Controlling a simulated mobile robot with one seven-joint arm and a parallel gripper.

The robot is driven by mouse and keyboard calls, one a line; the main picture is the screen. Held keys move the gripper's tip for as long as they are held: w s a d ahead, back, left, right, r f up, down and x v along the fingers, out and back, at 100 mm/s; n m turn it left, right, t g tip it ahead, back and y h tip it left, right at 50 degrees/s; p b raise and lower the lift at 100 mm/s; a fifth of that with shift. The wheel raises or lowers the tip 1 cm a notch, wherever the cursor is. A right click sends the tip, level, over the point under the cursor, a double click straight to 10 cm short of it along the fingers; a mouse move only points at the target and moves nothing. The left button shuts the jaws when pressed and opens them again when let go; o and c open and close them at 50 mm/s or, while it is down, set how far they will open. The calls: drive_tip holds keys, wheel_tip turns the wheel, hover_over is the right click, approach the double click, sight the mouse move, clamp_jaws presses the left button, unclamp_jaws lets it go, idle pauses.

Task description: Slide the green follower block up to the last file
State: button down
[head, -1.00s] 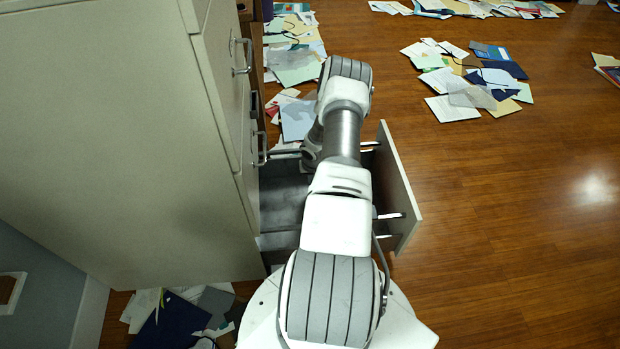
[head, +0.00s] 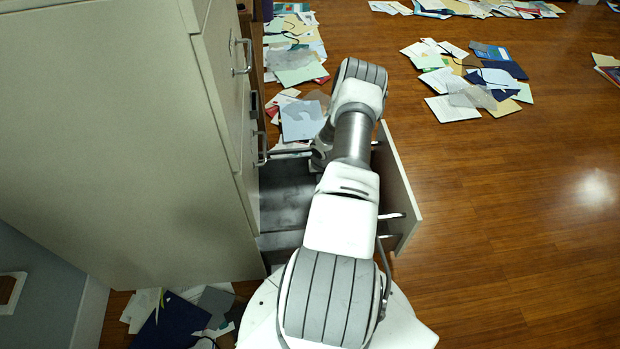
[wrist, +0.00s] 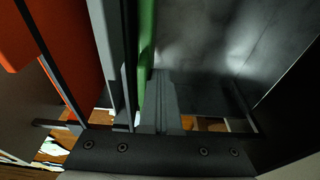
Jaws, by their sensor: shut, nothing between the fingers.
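The green follower block (wrist: 147,45) stands upright as a narrow green strip in the wrist view. Close to its left is a grey upright file (wrist: 103,40), with an orange file (wrist: 62,60) further left. I cannot tell whether the block touches the grey file. My gripper (wrist: 162,85) is shut and empty, its fingers low against or just beside the right side of the green block; contact is unclear. In the head view my arm hides the gripper, the block and the files.
The cabinet drawer is pulled out, with its front panel (head: 400,190) on the right. Bare dark drawer floor (head: 285,190) shows beside my arm. The cabinet (head: 130,150) fills the left. Scattered papers (head: 475,85) lie on the wooden floor.

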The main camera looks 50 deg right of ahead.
drive_tip(key=shift+s+d, duration=0.2)
drive_tip(key=shift+w+a, duration=0.4)
drive_tip(key=shift+a, duration=0.1)
wheel_tip(320, 180, up, 9)
drive_tip(key=p, duration=0.6)
idle(0.5)
idle(0.5)
